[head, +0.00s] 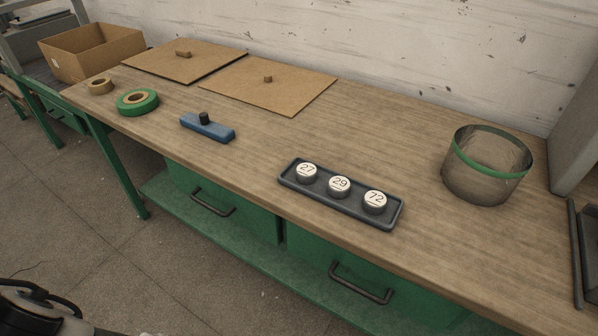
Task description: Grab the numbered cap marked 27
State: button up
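The numbered cap marked 27 (306,173) stands upright with its white top showing, in the left place of a dark grey tray (359,218) near the front edge of the workbench. The cap marked 29 (339,187) is in the middle of the tray. The cap marked 72 (375,202) is at its right end. The three caps stand apart from one another. My gripper is not in view in the head view.
A clear cylinder with a green band (484,187) stands right of the tray. Bench (400,150) behind the tray is clear.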

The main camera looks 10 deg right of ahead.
aim_at(305, 174)
jog(key=l+u, duration=0.2)
jog(key=l, duration=0.2)
jog(key=k+l+u, duration=0.2)
jog(key=l, duration=0.2)
jog(key=i+l, duration=0.45)
jog(key=l, duration=0.2)
